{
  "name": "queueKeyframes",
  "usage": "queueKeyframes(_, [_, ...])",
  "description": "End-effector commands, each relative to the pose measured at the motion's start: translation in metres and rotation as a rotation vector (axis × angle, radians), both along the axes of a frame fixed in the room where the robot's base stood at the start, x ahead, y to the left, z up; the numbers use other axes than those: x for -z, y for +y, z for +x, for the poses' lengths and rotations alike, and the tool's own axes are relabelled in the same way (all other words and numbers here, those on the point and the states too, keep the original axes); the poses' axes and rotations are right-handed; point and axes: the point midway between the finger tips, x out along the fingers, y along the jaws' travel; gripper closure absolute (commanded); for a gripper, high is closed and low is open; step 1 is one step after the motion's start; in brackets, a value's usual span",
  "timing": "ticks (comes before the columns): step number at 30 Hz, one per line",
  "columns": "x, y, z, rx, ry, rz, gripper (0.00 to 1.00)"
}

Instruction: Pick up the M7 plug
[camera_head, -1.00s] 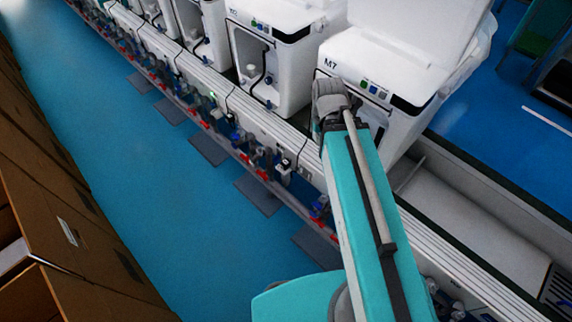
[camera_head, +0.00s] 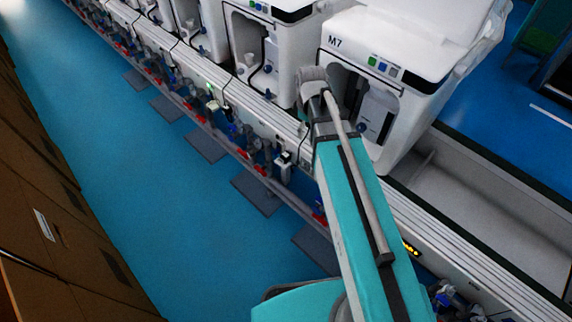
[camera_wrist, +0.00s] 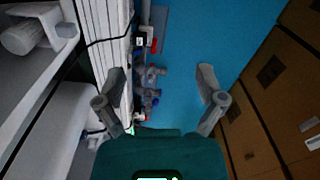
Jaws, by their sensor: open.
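The white unit marked M7 (camera_head: 400,62) stands on the line at the right in the head view, its front recess partly hidden by my arm. My gripper (camera_wrist: 161,72) is open and empty in the wrist view, its two fingers wide apart. In the head view my wrist is just left of the M7 unit, and the fingers are hidden. A black cable (camera_wrist: 101,42) runs across the white ribbed rail beyond the left finger. A small black and white block (camera_wrist: 140,41) sits at the rail's edge. I cannot tell for sure which part is the M7 plug.
The ribbed rail (camera_head: 450,230) runs along the line. Valves and fittings (camera_wrist: 150,85) line its side, seen between my fingers. Brown cabinets (camera_wrist: 285,75) stand across the blue floor (camera_wrist: 205,35), which is an open aisle. More white units (camera_head: 262,45) stand farther left.

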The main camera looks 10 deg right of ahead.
Motion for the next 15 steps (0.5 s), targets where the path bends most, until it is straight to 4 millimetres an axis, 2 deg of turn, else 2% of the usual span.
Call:
queueKeyframes(1, [0.019, 0.003, 0.011, -0.064, 0.0, 0.0, 0.11])
queueKeyframes(15, [0.103, 0.028, 0.071, -0.692, 0.0, 0.0, 0.11])
